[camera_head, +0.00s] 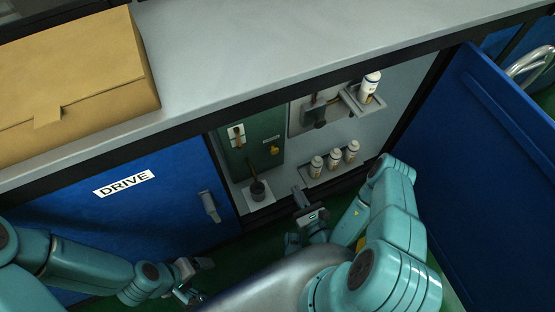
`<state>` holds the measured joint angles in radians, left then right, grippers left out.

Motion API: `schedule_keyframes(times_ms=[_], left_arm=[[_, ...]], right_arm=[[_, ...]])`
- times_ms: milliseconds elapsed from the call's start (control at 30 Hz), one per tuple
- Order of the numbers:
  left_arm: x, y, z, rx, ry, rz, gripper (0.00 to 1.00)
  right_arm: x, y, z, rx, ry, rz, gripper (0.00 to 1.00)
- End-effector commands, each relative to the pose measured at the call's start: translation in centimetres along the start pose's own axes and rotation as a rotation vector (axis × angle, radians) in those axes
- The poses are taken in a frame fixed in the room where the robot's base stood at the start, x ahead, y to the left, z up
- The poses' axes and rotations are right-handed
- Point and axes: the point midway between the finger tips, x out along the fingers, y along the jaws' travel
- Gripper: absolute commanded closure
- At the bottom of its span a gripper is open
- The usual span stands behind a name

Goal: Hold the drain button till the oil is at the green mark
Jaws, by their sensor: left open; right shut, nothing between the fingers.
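The cabinet stands open. Inside at its left is a green panel (262,145) with a small pale plate (237,135) and a small yellow part (274,150). I cannot tell which part, if any, is the drain button. The oil level and a green mark cannot be made out at this size. My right gripper (303,200) is shut and empty at the cabinet opening, below and right of the green panel and apart from it. My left gripper (197,275) is open and empty, low in front of the blue DRIVE door (150,215).
Several white bottles (334,160) stand on a low shelf, and another bottle (370,84) on a bracket above. A dark pot (258,190) with a stick sits at lower left inside. The open blue door (480,180) bounds the right. A cardboard box (75,75) lies on the grey countertop (260,50).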

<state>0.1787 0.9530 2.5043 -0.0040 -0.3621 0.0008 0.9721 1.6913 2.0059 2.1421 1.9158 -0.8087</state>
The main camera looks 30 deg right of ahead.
Motion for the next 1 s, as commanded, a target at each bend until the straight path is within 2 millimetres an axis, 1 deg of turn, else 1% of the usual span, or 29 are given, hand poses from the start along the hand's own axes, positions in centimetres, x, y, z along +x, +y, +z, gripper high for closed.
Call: schedule_keyframes(times_ms=[167,400,600,700,800,1000], left_arm=[[0.8,-0.4,-0.2,-0.004,0.004,0.0,0.19],[2.0,-1.0,-0.5,-0.013,0.013,-0.001,0.19],[2.9,-1.6,-0.9,-0.021,0.021,-0.002,0.19],[3.2,-1.8,-1.0,-0.024,0.024,-0.003,0.19],[3.3,-1.8,-1.0,-0.025,0.025,-0.003,0.19],[3.3,-1.8,-1.0,-0.026,0.026,-0.003,0.19]], right_arm=[[2.9,0.2,-0.1,-0.005,-0.007,0.008,1.0],[8.3,0.4,-0.1,-0.005,-0.009,0.008,1.0],[11.9,0.5,-0.1,-0.003,-0.007,0.006,1.0],[13.0,0.5,-0.1,-0.002,-0.004,0.006,1.0],[13.7,0.5,0.0,-0.001,-0.005,0.004,1.0],[13.9,0.5,0.1,0.0,-0.002,0.004,1.0]])
